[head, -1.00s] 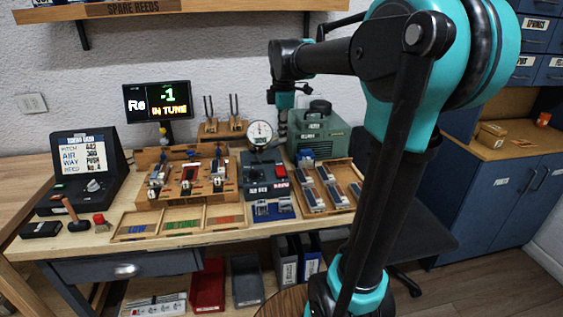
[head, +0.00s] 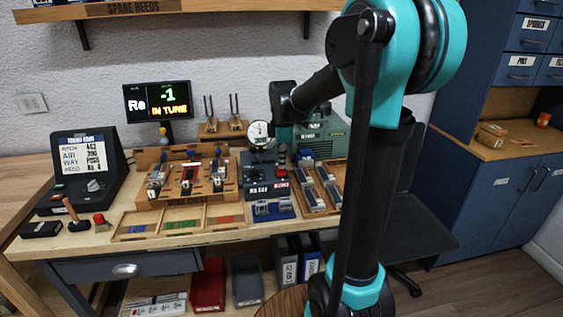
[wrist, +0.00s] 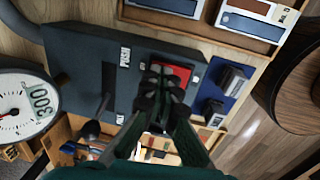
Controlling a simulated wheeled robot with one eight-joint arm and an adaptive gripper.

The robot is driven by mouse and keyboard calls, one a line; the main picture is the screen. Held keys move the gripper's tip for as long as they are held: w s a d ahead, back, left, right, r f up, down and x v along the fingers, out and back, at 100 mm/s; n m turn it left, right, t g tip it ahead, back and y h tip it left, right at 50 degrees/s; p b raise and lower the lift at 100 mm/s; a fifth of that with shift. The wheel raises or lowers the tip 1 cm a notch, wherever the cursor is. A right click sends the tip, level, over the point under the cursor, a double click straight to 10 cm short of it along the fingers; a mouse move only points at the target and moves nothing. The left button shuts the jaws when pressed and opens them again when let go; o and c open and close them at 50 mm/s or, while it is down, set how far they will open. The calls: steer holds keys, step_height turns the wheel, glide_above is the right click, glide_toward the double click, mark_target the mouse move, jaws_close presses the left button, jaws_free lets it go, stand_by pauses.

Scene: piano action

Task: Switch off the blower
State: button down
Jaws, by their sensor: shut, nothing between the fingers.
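The dark grey control box (head: 256,177) stands on the bench with a round gauge (head: 260,134) at its back. In the wrist view the box (wrist: 75,70) carries a red switch (wrist: 181,73), a dark lever and small white labels. My gripper (wrist: 160,78) is shut and empty, with its tips over the red switch and partly covering it. I cannot tell whether they touch it or which way the switch is set. In the head view my gripper (head: 283,165) points down at the right side of the box. A green machine (head: 328,138) stands behind, partly hidden by my arm.
A wooden tray of reed blocks (head: 334,193) lies right of the box, and a blue holder (head: 274,209) sits in front. A wooden rack (head: 186,183) stands on the left. The display (head: 158,102) reads "Re -1 IN TUNE". The gauge (wrist: 25,105) is close in the wrist view.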

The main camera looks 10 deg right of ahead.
steer(key=shift+f, duration=0.1)
steer(key=shift+w+f, duration=0.15)
steer(key=shift+f, duration=0.1)
steer(key=shift+s+r, duration=0.2)
steer(key=shift+s, duration=0.65)
steer(key=shift+r, duration=0.1)
steer(key=shift+w+r, duration=0.1)
steer(key=shift+r, duration=0.2)
step_height(320, 180, up, 13)
steer(key=w, duration=0.1)
steer(key=shift+w, duration=0.25)
